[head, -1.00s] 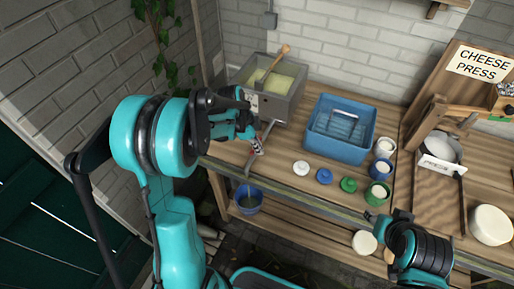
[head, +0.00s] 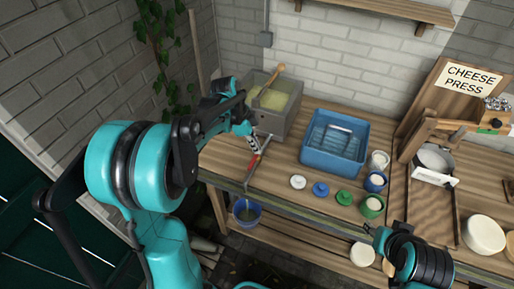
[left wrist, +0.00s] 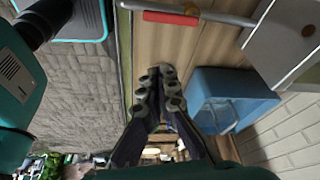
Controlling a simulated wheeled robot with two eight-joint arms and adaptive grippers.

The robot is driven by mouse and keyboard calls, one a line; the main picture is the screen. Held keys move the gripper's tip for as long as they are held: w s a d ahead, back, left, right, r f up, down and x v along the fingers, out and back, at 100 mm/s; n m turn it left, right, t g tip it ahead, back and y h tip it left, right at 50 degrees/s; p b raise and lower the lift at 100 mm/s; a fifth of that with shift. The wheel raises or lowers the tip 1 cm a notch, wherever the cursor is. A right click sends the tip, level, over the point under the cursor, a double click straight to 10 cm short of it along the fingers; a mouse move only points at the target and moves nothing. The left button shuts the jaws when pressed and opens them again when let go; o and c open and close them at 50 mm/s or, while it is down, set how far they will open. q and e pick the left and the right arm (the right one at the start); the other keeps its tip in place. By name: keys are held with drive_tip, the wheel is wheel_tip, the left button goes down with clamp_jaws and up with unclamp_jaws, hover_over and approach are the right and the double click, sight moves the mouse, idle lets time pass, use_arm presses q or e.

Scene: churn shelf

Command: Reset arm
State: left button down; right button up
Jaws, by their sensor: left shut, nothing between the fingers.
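My left gripper (head: 254,146) is shut and empty in the head view, over the left end of the wooden bench by the grey vat. Its closed fingertips show in the left wrist view (left wrist: 159,84). A red handle (head: 254,163) on a metal bar lies just below the fingertips in the head view. In the left wrist view the red handle (left wrist: 170,18) is apart from the fingers, above them in the picture.
The grey vat (head: 289,121) holds a yellowish content and a wooden tool. A blue tray (head: 333,163), several small pots and lids, and a cheese press (head: 470,79) stand along the bench (head: 270,182). A blue bucket (head: 246,218) is below at the left.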

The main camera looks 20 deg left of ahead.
idle(0.3)
use_arm(q)
drive_tip(key=s+d+n+t+y+b, duration=0.1)
drive_tip(key=s+d+n+t+b, duration=0.1)
drive_tip(key=s+n, duration=0.5)
drive_tip(key=s+d+n+t+y+b, duration=0.2)
drive_tip(key=s+n+t, duration=0.2)
drive_tip(key=s+n, duration=0.3)
drive_tip(key=s, duration=0.4)
drive_tip(key=shift+d+r+y, duration=0.3)
drive_tip(key=shift+d+r, duration=0.1)
